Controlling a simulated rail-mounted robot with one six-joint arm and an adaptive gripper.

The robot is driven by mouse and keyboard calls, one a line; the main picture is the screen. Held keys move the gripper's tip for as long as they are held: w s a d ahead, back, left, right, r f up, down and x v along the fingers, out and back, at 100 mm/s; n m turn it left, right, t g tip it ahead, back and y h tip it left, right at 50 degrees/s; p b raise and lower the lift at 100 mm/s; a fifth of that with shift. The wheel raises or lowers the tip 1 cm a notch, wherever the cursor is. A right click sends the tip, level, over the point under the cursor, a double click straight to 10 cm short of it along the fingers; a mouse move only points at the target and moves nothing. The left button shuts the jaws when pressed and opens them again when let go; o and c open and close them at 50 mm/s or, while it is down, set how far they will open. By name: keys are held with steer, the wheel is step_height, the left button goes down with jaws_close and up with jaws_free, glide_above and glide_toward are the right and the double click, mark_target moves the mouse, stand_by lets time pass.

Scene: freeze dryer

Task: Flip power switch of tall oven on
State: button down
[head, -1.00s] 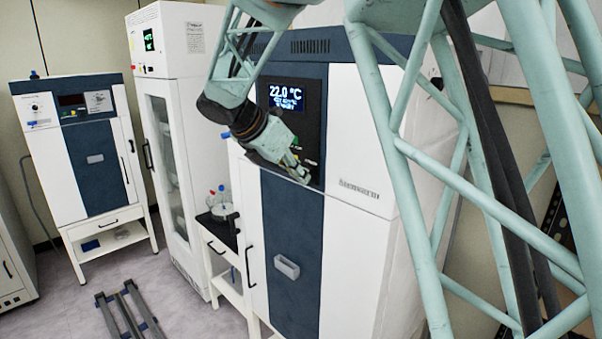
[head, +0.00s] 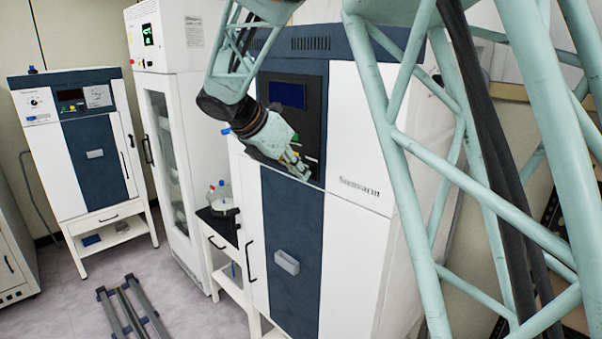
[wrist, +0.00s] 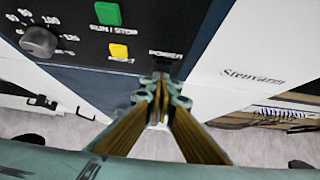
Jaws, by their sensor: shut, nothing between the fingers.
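The tall oven (head: 355,240) is the near white and dark-blue cabinet with a display (head: 287,95) at its top; that display is blue with no readable text. My gripper (head: 303,172) is shut and empty at the lower edge of its control panel. In the wrist view, my fingertips (wrist: 161,82) are right below the POWER label (wrist: 166,53), at or very close to the panel. The power switch is mostly hidden by the fingers, so its position cannot be told. A green RUN / STOP button (wrist: 107,13), a yellow button (wrist: 119,52) and a dial (wrist: 39,41) sit left of it.
A white glass-door cabinet (head: 185,60) stands left of the oven. A smaller oven on a stand (head: 97,155) is farther left. Floor rails (head: 125,305) lie at the front left.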

steer(key=shift+w+d+r, duration=0.15)
steer(key=shift+d+r, duration=0.15)
steer(key=shift+r, duration=0.45)
steer(key=shift+s+a, duration=0.1)
steer(key=shift+s, duration=0.1)
steer(key=shift+s+a+p, duration=0.25)
steer(key=shift+s+p, duration=0.05)
steer(key=shift+s, duration=0.1)
steer(key=a+f+v, duration=0.1)
steer(key=v, duration=1.1)
steer(key=shift+s+a, duration=0.25)
steer(key=shift+s, duration=0.25)
steer(key=shift+f+b, duration=0.25)
steer(key=shift+b, duration=0.1)
steer(key=shift+s+f+b, duration=0.15)
steer(key=shift+f+b, duration=0.25)
steer(key=shift+b, duration=0.5)
